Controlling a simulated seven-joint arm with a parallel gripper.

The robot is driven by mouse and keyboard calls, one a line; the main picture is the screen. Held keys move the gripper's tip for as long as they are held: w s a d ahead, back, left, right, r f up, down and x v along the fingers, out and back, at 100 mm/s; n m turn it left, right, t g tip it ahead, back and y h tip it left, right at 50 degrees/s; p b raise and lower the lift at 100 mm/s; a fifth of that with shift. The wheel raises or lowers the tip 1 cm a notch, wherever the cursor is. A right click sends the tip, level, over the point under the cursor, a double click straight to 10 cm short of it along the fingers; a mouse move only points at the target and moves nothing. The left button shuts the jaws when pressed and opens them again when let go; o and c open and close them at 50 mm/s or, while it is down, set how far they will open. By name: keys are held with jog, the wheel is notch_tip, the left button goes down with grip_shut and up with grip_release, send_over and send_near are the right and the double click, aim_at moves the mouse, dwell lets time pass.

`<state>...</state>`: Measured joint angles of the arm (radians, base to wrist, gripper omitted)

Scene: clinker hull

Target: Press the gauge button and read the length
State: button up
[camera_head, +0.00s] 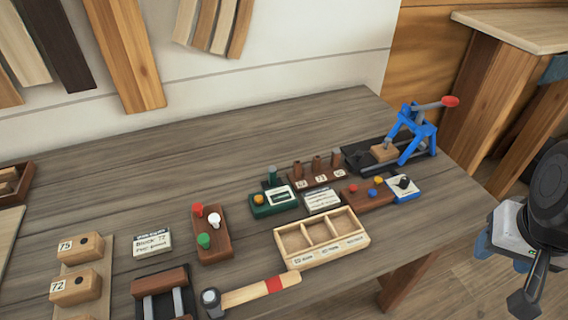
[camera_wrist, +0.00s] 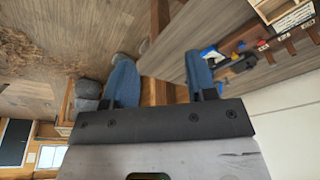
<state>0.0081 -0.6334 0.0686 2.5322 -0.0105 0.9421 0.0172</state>
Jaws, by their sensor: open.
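The gauge looks to be the small green box (camera_head: 274,203) on the bench, with a yellow button (camera_head: 258,199) on its left and a pale display (camera_head: 280,197). A dark green post stands behind it. The display marks are too small to read. My gripper (camera_head: 497,256) is off the bench's right end, well apart from the gauge. In the wrist view my gripper (camera_wrist: 160,68) has its two blue fingers spread wide, with nothing held between them. The gauge cannot be made out in the wrist view.
A white card (camera_head: 322,200) and a brown button block (camera_head: 367,195) lie right of the gauge. A blue lever press (camera_head: 415,140) stands behind right. A divided wooden tray (camera_head: 322,252) and a mallet (camera_head: 262,291) lie in front. Bare bench (camera_head: 120,190) is at left.

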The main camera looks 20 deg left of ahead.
grip_shut()
dwell(1.7)
